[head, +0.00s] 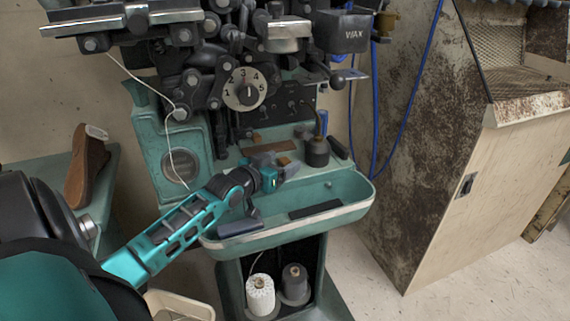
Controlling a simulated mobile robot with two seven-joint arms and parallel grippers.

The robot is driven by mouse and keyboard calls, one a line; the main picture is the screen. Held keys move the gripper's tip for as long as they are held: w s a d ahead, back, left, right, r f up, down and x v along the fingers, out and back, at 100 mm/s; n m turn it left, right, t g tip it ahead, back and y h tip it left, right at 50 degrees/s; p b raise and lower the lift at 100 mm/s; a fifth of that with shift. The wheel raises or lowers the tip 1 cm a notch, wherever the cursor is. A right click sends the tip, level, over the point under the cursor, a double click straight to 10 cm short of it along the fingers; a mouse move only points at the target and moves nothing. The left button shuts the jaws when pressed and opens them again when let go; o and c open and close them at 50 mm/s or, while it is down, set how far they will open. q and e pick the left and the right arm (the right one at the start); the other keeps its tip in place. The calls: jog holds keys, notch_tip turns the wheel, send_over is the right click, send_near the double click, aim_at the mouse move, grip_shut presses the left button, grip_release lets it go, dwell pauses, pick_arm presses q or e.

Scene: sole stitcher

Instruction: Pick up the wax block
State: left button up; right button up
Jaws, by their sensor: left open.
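The gripper is open. The block shows near the fingertips, partly hidden by them, and I cannot tell whether they touch it. My right gripper is out of view.
The green tray (347,215) holds a dark bar (315,209) and a dark blue-grey block (240,228). A black pot (317,152) stands just right of the gripper. A white thread (172,150) hangs left. Machine parts and a dial (244,88) overhang the shelf.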

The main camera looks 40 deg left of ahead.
pick_arm(q)
jog(key=shift+c, duration=0.5)
jog(key=c, duration=1.1)
